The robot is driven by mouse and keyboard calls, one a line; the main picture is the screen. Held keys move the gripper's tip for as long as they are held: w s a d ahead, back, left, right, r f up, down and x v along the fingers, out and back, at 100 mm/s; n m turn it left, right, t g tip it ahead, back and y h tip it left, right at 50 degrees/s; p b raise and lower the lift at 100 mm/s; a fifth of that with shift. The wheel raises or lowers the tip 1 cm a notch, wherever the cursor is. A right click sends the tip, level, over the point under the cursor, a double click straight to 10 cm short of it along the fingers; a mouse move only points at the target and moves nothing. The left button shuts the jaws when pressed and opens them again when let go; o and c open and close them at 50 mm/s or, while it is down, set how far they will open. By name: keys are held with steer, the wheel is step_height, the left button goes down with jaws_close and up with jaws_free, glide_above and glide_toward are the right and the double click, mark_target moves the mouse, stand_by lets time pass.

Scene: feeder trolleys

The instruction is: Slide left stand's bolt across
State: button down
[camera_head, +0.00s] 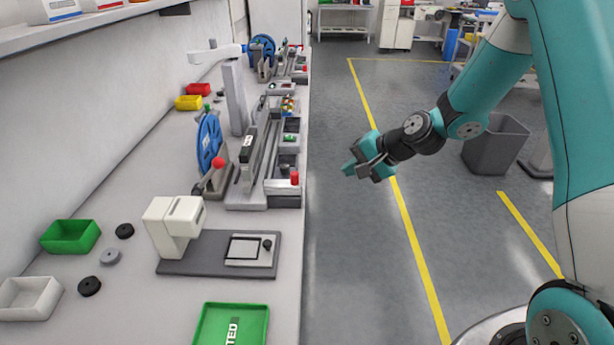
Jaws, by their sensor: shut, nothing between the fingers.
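Two feeder stands stand one behind the other on the bench, a near one (247,200) and a far one (270,75). I cannot tell which is the left stand. The near stand has a blue reel (209,140), a red knob (218,163) on a dark lever and an upright red knob (295,178) at its right front corner. The far one has a small red knob (305,69). No bolt can be clearly made out. My gripper (352,169) is shut and empty over the floor, to the right of the bench and apart from both stands.
A white device on a grey plate (190,266), a green tray (266,312), a green bin (68,250) and black discs (89,286) sit on the near bench. A grey waste bin (493,150) stands on the floor at right. The aisle beside the bench is clear.

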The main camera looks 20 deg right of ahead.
mark_target(299, 182)
steer(key=p+x, duration=0.1)
steer(key=x, duration=0.3)
steer(key=r+p+x, duration=0.1)
steer(key=x, duration=0.2)
steer(key=a+p+x, duration=0.1)
steer(key=p+x, duration=0.1)
steer(key=x, duration=0.2)
steer(key=shift+w+a, duration=0.25)
steer(key=shift+w, duration=0.35)
steer(key=shift+w+a+f, duration=0.15)
steer(key=shift+w+a, duration=0.35)
